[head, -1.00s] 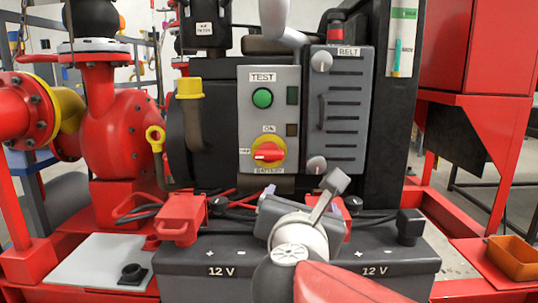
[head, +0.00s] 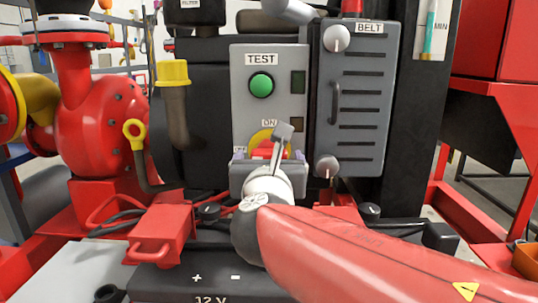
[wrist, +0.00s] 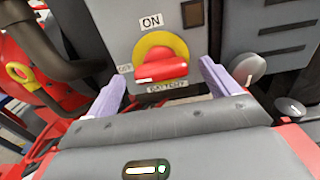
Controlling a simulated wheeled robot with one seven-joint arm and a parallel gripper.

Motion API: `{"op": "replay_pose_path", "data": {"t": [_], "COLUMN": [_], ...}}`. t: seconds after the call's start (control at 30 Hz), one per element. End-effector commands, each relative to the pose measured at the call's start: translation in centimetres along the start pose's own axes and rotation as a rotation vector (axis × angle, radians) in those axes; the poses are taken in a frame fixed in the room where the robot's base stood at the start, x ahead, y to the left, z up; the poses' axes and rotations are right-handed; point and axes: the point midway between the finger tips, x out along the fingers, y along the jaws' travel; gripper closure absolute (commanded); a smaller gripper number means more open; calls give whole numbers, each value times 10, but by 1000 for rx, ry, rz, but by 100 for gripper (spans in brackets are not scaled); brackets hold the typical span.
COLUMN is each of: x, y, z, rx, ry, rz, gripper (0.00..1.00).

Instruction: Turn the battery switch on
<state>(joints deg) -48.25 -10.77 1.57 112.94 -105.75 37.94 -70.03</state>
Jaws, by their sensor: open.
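The battery switch is a red rotary knob (wrist: 160,66) on a yellow round plate (wrist: 143,48), low on a grey panel. In the wrist view "ON" is printed above it, a label that looks like "OFF" at its left and "BATTERY" below. The knob's handle lies roughly level, towards the OFF side. In the head view the switch (head: 267,143) is partly hidden by my gripper (head: 268,160). My gripper is open, its two pale purple fingers (wrist: 158,88) to the left and right of the knob, apart from it.
A green TEST button (head: 261,85) sits above the switch. A grey BELT guard (head: 352,105) with round knobs stands close to the right. A yellow-capped pipe (head: 174,76) is at the left. Red terminal covers (head: 161,232) and 12 V batteries (head: 190,282) lie below.

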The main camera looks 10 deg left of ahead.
Motion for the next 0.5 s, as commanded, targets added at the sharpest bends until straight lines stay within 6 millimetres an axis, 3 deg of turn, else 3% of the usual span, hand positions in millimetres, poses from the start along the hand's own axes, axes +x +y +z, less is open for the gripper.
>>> {"op": "replay_pose_path", "data": {"t": [0.2, 0.47, 0.5], "x": [17, 18, 18], "y": [0, 0, 0], "z": [0, 0, 0], "rx": [-1, 0, 0], "ry": [0, 0, 0], "rz": [1, 1, 1], "gripper": [13, 13, 18]}}
